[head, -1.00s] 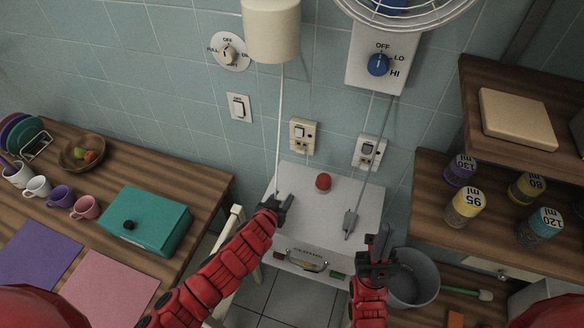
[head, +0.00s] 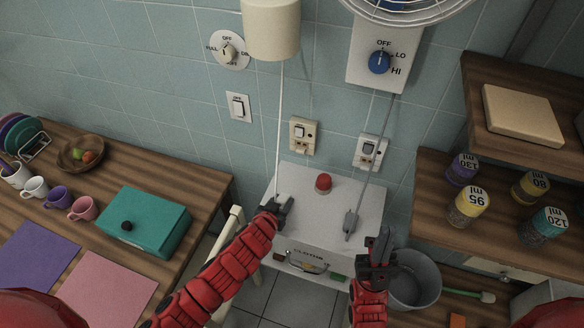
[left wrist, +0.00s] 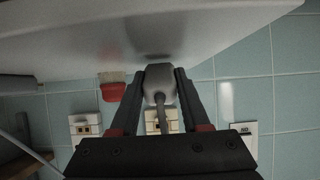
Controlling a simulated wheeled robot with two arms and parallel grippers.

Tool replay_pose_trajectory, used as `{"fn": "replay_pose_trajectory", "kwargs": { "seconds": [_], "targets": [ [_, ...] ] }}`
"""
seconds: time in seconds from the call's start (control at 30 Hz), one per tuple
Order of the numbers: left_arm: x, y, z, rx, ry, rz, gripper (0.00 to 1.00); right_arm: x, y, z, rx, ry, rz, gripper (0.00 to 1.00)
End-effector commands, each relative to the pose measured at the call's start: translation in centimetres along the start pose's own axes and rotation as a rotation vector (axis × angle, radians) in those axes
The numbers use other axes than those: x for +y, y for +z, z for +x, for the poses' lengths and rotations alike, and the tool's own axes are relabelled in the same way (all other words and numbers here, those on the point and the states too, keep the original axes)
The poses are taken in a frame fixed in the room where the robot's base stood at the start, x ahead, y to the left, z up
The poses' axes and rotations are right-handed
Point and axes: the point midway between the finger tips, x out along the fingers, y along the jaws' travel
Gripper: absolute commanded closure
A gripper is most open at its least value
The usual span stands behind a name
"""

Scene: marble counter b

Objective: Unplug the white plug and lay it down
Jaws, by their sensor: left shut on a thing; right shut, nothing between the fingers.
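The white plug (left wrist: 158,85) sits between the fingers of my left gripper (left wrist: 160,88), which is shut on it, with its cord trailing toward the camera. In the head view my left gripper (head: 284,206) is over the left part of the white box's top (head: 330,200). The white cord (head: 279,130) runs down to it from the cream lamp. The cream wall socket (head: 303,136) has no plug in it. I cannot tell whether the held plug touches the box. My right gripper (head: 381,245) is shut and empty, right of the box.
A second socket (head: 370,150) is on the wall. A grey bin (head: 413,280) stands at right. A teal box (head: 145,222) is on the left counter.

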Motion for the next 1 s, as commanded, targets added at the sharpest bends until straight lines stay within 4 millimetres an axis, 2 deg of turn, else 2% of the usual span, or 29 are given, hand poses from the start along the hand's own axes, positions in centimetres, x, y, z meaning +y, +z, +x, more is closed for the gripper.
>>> {"fn": "replay_pose_trajectory", "kwargs": {
  "seconds": [0.13,0.17,0.33,0.37,0.77,1.0],
  "targets": [
    [0.0,0.2,0.1,0.000,0.000,0.000,1.00,0.0,0.1,-0.3,0.000,0.000,0.000,1.00],
    [0.0,0.2,0.1,0.000,0.000,0.000,0.52,0.0,0.0,-0.2,0.000,0.000,0.000,1.00],
    [0.0,0.2,0.1,0.000,0.000,0.000,0.22,0.0,0.0,-0.2,0.000,0.000,0.000,1.00],
    [0.0,0.2,0.1,0.000,0.000,0.000,0.19,0.0,0.0,-0.2,0.000,0.000,0.000,1.00],
    [-0.1,0.3,-0.3,-0.001,-0.002,-0.001,0.19,0.0,0.1,-0.4,0.000,0.000,0.000,1.00],
    [-0.1,0.3,-3.1,0.002,-0.001,-0.002,0.19,-0.1,0.2,-1.3,0.000,0.000,0.000,1.00]
  ]
}}
